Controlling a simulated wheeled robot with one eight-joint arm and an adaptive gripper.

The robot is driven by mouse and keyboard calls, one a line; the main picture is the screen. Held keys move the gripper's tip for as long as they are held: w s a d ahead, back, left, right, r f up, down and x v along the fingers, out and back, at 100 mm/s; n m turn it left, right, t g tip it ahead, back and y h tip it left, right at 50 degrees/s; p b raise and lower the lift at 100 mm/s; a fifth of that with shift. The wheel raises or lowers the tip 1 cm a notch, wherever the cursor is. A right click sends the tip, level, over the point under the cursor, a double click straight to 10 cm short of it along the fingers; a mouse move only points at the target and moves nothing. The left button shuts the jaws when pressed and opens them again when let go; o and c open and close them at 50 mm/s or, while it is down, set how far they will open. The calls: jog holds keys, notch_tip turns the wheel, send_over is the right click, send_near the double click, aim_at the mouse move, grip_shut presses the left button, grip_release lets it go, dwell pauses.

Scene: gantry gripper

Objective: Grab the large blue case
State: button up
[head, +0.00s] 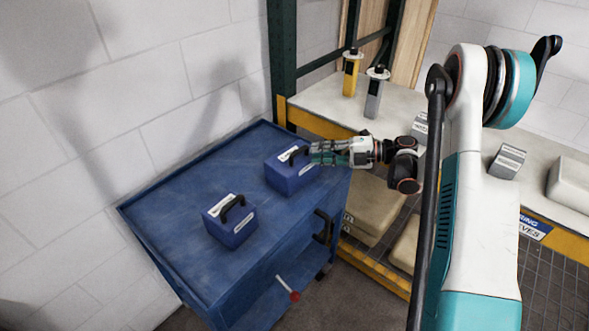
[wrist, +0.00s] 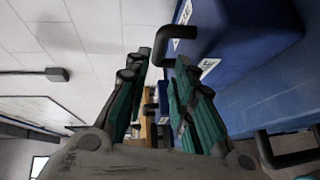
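Two blue cases with black handles and white labels stand upright on a blue cart. The far case (head: 288,174) looks the larger, allowing for distance; the smaller one (head: 230,220) stands nearer. My gripper (head: 318,152) is at the upper right of the far case, its teal fingers close to the black handle (head: 293,155). In the wrist view a blue case (wrist: 245,40) fills the upper right, and its handle (wrist: 184,32) reaches toward the gap between the fingertips. The fingers are apart with nothing held. I cannot tell whether the handle lies between them or beyond.
The blue cart (head: 175,215) has a raised rim and free room on its left. A shelf with a yellow edge (head: 315,124) stands right behind it, bearing a yellow tool (head: 350,78) and a grey tool (head: 374,98). A white wall (head: 130,90) borders the cart.

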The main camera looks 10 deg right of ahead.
aim_at(300, 152)
jog(key=b+x, duration=0.2)
jog(key=x, duration=0.3)
jog(key=shift+w+r, duration=0.1)
jog(key=shift+w, duration=0.1)
grip_shut()
